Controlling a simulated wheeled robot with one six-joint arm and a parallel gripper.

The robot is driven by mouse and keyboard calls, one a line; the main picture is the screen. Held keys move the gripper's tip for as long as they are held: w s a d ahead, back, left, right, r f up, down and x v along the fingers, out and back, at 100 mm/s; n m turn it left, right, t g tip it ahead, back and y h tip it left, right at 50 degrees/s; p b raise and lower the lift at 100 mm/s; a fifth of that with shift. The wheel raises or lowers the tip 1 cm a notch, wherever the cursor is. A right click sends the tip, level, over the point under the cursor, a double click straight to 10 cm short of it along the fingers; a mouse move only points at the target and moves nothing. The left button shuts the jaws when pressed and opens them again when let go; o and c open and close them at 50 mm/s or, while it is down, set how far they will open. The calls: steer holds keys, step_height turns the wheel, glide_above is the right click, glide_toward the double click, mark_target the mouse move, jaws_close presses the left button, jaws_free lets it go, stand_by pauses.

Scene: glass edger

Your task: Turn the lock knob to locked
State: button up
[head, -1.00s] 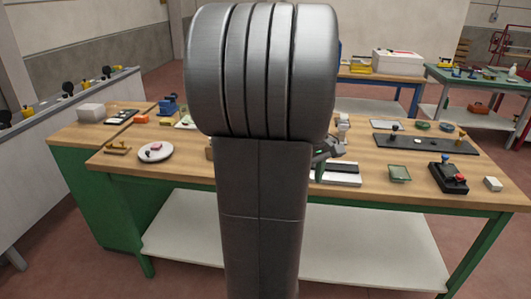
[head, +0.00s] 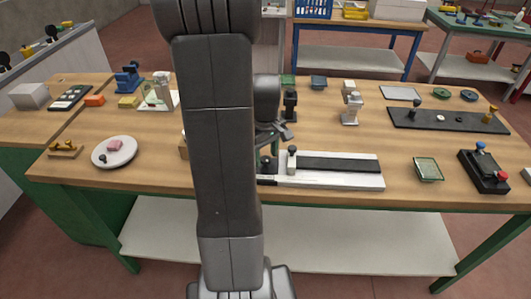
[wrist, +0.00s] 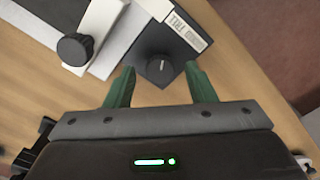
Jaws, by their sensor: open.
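A dark round knob (wrist: 161,67) with a thin light pointer line sits on a dark block (wrist: 146,42) in the wrist view, beside a white label (wrist: 186,30) whose print is upside down and hard to read. My gripper (wrist: 160,84) is open, its two green fingers apart on either side of the knob's near edge, holding nothing. The pointer runs roughly up and down in this view.
A taller black knob (wrist: 74,49) on a pale block stands left of the fingers; it also shows in the head view (head: 291,152). A white plate (head: 114,152) lies to the left. A green tray (head: 427,169) and a black control box (head: 485,171) are to the right.

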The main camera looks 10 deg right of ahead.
steer(key=c, duration=1)
steer(key=shift+m, duration=0.4)
steer(key=m, duration=0.5)
steer(key=shift+m+b, duration=0.35)
steer(key=shift+m, duration=0.05)
steer(key=m, duration=0.5)
steer(key=shift+m, duration=0.3)
steer(key=o, duration=1)
